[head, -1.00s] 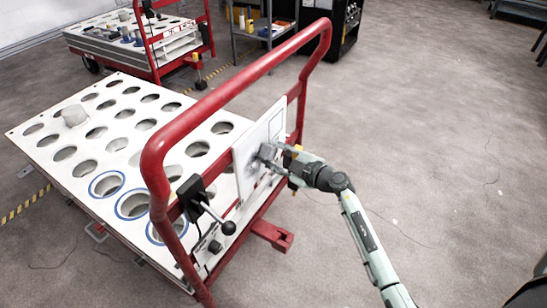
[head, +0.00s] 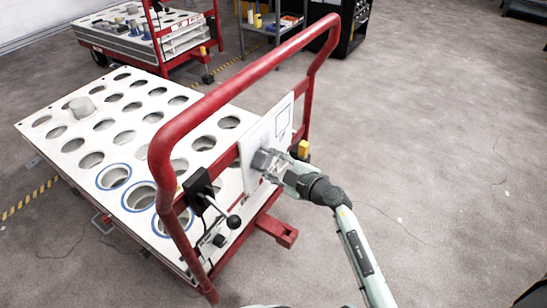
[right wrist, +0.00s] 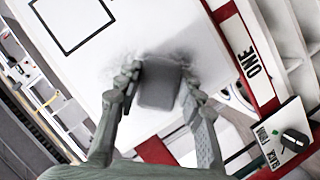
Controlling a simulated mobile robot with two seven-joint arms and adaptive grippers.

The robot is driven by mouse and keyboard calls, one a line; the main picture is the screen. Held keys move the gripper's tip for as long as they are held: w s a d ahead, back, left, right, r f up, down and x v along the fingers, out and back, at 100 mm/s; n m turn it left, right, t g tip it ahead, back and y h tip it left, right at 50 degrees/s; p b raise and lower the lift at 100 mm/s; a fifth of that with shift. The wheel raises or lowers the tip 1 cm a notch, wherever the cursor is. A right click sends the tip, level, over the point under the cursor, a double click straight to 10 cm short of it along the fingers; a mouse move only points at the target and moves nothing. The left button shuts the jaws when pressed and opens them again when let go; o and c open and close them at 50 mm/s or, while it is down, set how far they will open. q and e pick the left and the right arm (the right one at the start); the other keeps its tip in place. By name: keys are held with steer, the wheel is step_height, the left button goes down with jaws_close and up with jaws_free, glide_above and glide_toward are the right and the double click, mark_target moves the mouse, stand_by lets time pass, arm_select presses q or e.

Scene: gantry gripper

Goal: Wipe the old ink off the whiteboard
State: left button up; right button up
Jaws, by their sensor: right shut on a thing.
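The whiteboard (head: 284,118) is a white panel fixed upright to the red rail of a cart. It fills much of the right wrist view (right wrist: 110,60), with a black square outline at its upper left. My right gripper (head: 262,162) is at the board's lower part. In the right wrist view my right gripper (right wrist: 160,85) is shut on a grey block-like eraser (right wrist: 160,84), which appears to be against the board. Grey smudged ink (right wrist: 180,54) shows around the block; the surface behind it is hidden. My left gripper is not in view.
The red rail (head: 225,88) frames the board. A black lever with a ball knob (head: 232,222) sticks out below left. The cart top (head: 60,135) has many round holes and a grey cylinder (head: 82,107). Another cart (head: 150,45) stands behind. Floor at right is clear.

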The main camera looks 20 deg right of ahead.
mark_target(264, 162)
steer(key=shift+s+a+r, duration=0.45)
steer(key=shift+s+a, duration=0.05)
steer(key=shift+a, duration=0.2)
steer(key=shift+s+a+r, duration=0.45)
steer(key=shift+a, duration=0.2)
steer(key=shift+w+d+r, duration=0.15)
steer(key=shift+w+d, duration=0.15)
steer(key=shift+d, duration=0.15)
steer(key=shift+w+d, duration=0.8)
steer(key=shift+d, duration=0.25)
steer(key=shift+w+d, duration=0.85)
steer(key=shift+d, duration=0.2)
steer(key=shift+w+d, duration=0.8)
steer(key=shift+d, duration=0.25)
steer(key=s+d, duration=0.3)
steer(key=s, duration=0.1)
steer(key=shift+s+d, duration=0.35)
steer(key=shift+s, duration=0.05)
steer(key=shift+f, duration=0.2)
